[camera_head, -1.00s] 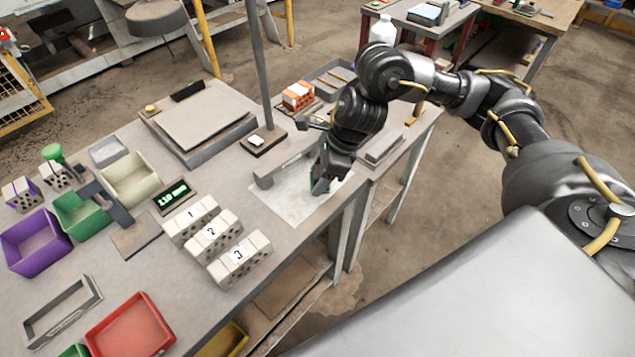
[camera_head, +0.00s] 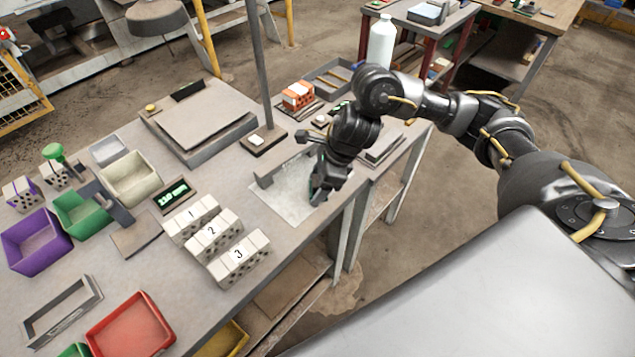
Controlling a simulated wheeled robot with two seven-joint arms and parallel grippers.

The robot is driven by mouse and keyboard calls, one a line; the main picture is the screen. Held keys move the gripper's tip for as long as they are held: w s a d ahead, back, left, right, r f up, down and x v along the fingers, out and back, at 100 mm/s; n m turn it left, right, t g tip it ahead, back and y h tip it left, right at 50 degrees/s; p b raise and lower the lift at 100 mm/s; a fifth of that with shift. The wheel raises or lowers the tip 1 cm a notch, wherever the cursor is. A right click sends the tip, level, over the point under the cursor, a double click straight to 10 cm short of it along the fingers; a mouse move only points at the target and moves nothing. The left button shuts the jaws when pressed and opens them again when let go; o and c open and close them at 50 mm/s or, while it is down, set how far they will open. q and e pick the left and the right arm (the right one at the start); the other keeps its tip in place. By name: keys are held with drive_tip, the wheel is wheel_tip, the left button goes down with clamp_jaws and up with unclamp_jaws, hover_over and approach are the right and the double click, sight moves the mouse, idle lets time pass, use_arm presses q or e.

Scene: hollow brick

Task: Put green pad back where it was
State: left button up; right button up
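My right gripper (camera_head: 318,190) points down over the pale square sheet (camera_head: 275,201) near the table's front edge. Its fingers are small and dark. A faint green tint shows at them, but I cannot tell whether they hold a pad or are open. A small green patch (camera_head: 341,105) shows behind my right arm, partly hidden by it; I cannot tell whether it is the green pad. My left gripper is not in view.
Three numbered hollow bricks (camera_head: 213,235) stand left of the sheet, near a display (camera_head: 172,194). A grey angled bar (camera_head: 284,168) borders the sheet's back. Orange bricks (camera_head: 298,95) and a post (camera_head: 262,70) stand behind. Bins (camera_head: 130,325) fill the left side.

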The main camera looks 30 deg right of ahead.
drive_tip(key=shift+o, duration=1)
drive_tip(key=shift+r, duration=0.2)
drive_tip(key=v, duration=1.2)
drive_tip(key=shift+a, duration=0.1)
